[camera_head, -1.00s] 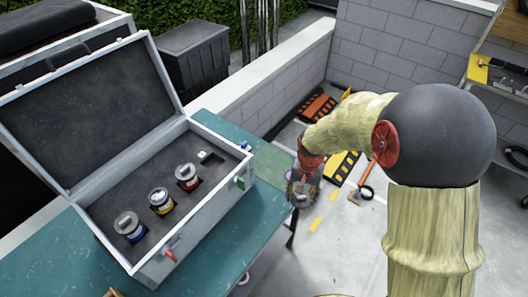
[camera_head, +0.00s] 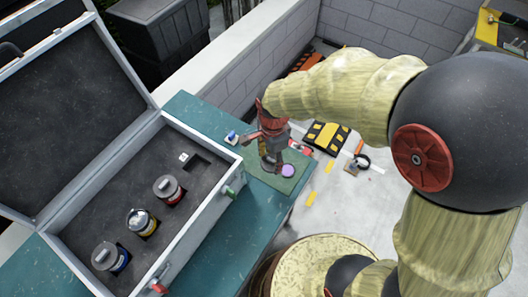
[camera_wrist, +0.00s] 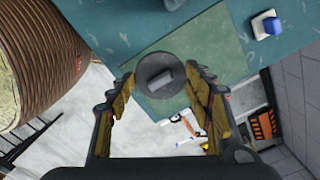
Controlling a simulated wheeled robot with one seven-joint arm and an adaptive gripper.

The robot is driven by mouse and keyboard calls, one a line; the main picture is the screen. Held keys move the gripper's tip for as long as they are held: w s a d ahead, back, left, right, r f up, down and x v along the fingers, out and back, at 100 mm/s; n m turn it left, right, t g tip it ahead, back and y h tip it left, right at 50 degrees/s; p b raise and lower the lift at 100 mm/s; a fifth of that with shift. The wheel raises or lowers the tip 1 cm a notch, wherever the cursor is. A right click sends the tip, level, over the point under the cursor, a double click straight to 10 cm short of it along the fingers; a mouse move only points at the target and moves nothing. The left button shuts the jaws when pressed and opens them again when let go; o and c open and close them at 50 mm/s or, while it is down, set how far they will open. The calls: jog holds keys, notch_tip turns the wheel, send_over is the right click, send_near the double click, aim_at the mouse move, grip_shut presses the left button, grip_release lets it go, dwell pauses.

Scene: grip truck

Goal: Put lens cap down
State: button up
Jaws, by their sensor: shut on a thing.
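My gripper (camera_head: 270,150) is shut on a round dark grey piece, seemingly the lens cap (camera_wrist: 160,76), which has a lighter raised bar across its top. In the wrist view it sits between the two fingertips, over a green mat (camera_wrist: 205,50) on the teal table. In the head view the gripper points down above the mat (camera_head: 262,181) near the table's right end. The held piece is partly hidden there, and its height above the mat is hard to tell. A flat purple disc (camera_head: 288,170) shows just right of the gripper; I cannot see it in the wrist view.
An open grey case (camera_head: 208,195) on the teal table (camera_head: 205,250) holds several slots with red, yellow and blue banded cylinders; one slot (camera_head: 197,166) is empty. A small blue-and-white object (camera_head: 232,137) stands left of the gripper. A block wall (camera_head: 270,60) runs behind.

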jog(key=w+f, duration=0.2)
jog(key=w+a+f+b, duration=0.1)
jog(key=w+f, duration=0.1)
jog(key=w, duration=0.1)
jog(key=w+f, duration=0.3)
jog(key=shift+a+b, duration=0.2)
jog(key=shift+b, duration=0.2)
jog(key=shift+w+f+b, duration=0.15)
jog(key=shift+f+b, duration=0.15)
jog(key=shift+f, duration=0.6)
jog(key=shift+w+f+b, duration=0.1)
jog(key=shift+f+b, duration=0.2)
jog(key=shift+f, duration=0.55)
jog(key=shift+f, duration=0.1)
jog(key=shift+f, duration=0.15)
jog(key=o, duration=0.8)
